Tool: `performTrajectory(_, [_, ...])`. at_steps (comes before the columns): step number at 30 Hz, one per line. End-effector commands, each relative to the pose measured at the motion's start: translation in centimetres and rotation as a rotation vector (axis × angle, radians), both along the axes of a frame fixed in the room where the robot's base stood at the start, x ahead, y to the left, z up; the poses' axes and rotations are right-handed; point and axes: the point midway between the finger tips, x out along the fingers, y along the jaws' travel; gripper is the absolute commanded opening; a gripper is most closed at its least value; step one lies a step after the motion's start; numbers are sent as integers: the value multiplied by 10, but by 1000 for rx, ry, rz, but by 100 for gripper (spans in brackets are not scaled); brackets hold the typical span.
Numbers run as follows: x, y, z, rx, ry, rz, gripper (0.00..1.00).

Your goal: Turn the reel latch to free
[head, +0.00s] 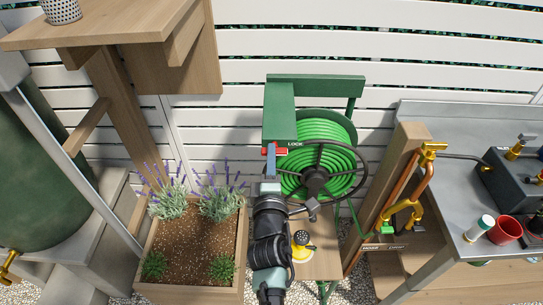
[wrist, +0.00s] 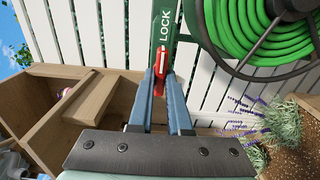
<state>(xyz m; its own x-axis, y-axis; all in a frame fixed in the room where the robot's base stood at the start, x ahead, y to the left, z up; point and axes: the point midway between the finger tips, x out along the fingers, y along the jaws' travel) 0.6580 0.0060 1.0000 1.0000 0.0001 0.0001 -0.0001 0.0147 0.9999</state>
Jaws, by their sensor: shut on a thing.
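The reel latch is a red lever (head: 282,151) on the green reel frame (head: 278,112), just below the white word LOCK. In the wrist view the red lever (wrist: 160,62) sits between the fingertips, with a white mark slanting up toward LOCK. My gripper (wrist: 163,76) is shut on the lever, one blue-grey finger on each side. In the head view my gripper (head: 270,160) reaches up to the latch from below and hides part of it. The green hose reel (head: 335,150) is just right of the gripper.
A dark handwheel (head: 365,165) stands in front of the hose, close to my arm. A wooden planter (head: 190,250) with lavender is at lower left. A yellow sprinkler head (head: 301,250) lies right of my arm. A metal bench (head: 460,190) stands at right.

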Motion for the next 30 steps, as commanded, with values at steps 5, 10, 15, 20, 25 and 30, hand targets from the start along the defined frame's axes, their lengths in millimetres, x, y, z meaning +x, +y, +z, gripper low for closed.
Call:
performTrajectory(5, [1, 0, 4, -5, -7, 1, 25])
performTrajectory(10, [1, 0, 2, -3, -4, 0, 46])
performTrajectory(15, [0, 0, 1, -2, -2, 0, 46])
performTrajectory(20, [-4, 0, 1, -1, 0, 0, 46])
performTrajectory(25, [-25, -1, 2, 1, 3, -1, 46])
performTrajectory(30, [-57, 0, 4, 1, 2, -1, 46])
